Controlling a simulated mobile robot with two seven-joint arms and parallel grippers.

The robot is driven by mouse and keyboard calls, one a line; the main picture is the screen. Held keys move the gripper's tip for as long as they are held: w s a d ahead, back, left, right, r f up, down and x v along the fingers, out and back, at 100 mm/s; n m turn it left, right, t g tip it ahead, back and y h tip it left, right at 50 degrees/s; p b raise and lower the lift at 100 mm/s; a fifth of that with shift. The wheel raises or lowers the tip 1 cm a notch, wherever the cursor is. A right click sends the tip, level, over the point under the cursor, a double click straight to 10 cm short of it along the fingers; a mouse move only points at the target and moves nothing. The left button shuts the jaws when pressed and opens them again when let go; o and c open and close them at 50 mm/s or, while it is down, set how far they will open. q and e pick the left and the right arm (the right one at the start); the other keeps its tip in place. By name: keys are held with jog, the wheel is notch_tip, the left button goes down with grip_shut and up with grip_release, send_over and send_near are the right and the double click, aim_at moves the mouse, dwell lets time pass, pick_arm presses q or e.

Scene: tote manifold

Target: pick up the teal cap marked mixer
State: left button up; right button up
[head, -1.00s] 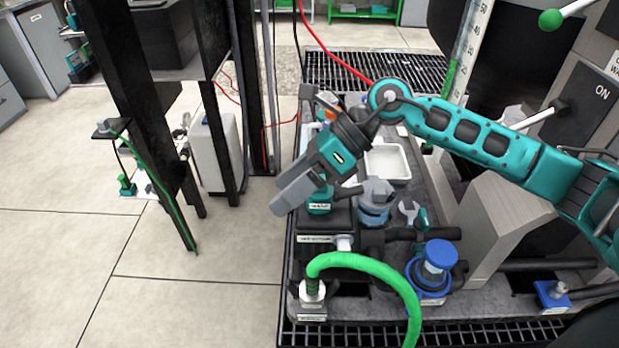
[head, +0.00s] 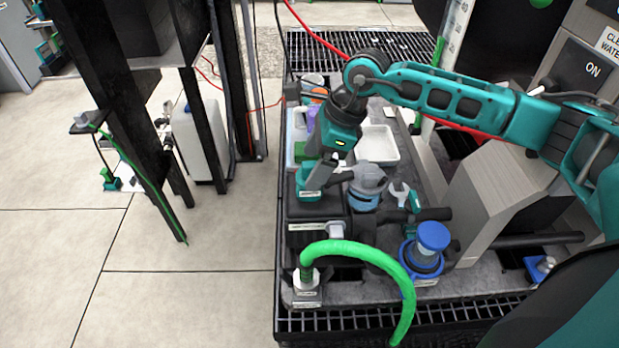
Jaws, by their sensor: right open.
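The teal cap (head: 306,184) with a small white label sits on a dark block at the left side of the grey bench; the label is too small to read. My right gripper (head: 318,178) points down at the cap, and its grey fingers cover the cap's right part. The jaws are open. I cannot tell whether the fingers are around the cap or just above it. My left gripper is not in view.
A clear container with a blue band (head: 364,190) stands close right of the gripper. A green hose (head: 350,248) arches in front. A blue-capped fitting (head: 432,238), a wrench (head: 400,192) and a white tray (head: 378,145) are to the right.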

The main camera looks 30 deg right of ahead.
aim_at(306, 177)
jog(key=x, duration=0.4)
jog(key=shift+a+f, duration=0.2)
jog(key=shift+f, duration=0.15)
jog(key=shift+c, duration=0.4)
jog(key=c, duration=1.1)
